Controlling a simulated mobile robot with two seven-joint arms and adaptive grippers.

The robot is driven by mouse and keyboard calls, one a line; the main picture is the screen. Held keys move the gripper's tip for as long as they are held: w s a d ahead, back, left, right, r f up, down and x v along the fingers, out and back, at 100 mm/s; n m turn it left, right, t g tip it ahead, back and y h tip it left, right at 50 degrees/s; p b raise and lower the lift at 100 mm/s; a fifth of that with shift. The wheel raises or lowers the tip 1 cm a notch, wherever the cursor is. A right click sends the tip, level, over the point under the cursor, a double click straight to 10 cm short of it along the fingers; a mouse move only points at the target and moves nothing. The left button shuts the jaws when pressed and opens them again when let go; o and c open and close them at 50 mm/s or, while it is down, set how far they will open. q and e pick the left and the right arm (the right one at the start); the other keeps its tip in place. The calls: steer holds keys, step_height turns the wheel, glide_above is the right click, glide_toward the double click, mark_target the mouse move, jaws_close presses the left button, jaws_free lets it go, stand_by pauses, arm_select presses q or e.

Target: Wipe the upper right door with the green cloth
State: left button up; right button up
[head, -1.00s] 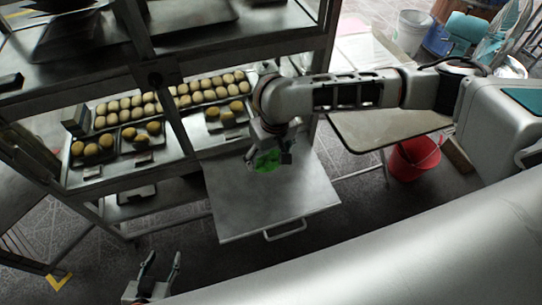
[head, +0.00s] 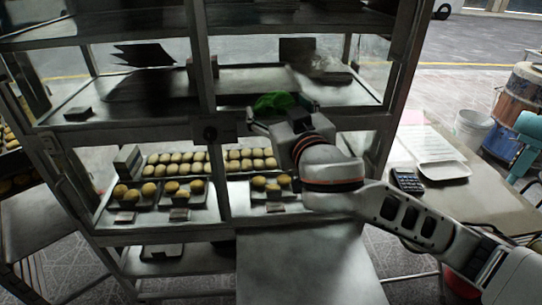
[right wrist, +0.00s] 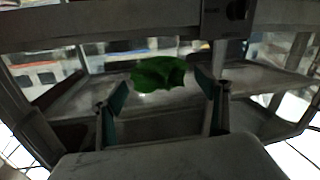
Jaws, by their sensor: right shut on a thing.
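A crumpled green cloth (head: 273,104) is at my right gripper (head: 280,116), which is shut on it. The gripper is raised in front of the right half of the cabinet, level with the bottom of its upper right section (head: 330,84). That section shows a shelf behind it; I cannot tell a clear door pane from an opening, nor whether the cloth touches it. In the right wrist view the cloth (right wrist: 158,73) shows at the fingertips, facing the cabinet frame. My left gripper is not in view.
A metal door panel (head: 300,265) lies folded out below the right half of the cabinet. Trays of buns (head: 205,161) fill the lower shelf. A side table (head: 450,200) with a white tray (head: 444,170) stands to the right.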

steer(key=d+r+m+t+h+b, duration=0.1)
steer(key=d+r+m+t+h, duration=0.15)
steer(key=d+r, duration=0.25)
steer(key=shift+n, duration=0.45)
steer(key=shift+w+a+r+b, duration=0.1)
steer(key=shift+w+b, duration=0.6)
steer(key=shift+w, duration=0.35)
steer(key=shift+w+a+b, duration=0.1)
steer(key=shift+w+b, duration=0.6)
steer(key=shift+w, duration=0.6)
steer(key=shift+w+r, duration=0.15)
steer(key=shift+w, duration=0.15)
steer(key=shift+w, duration=0.1)
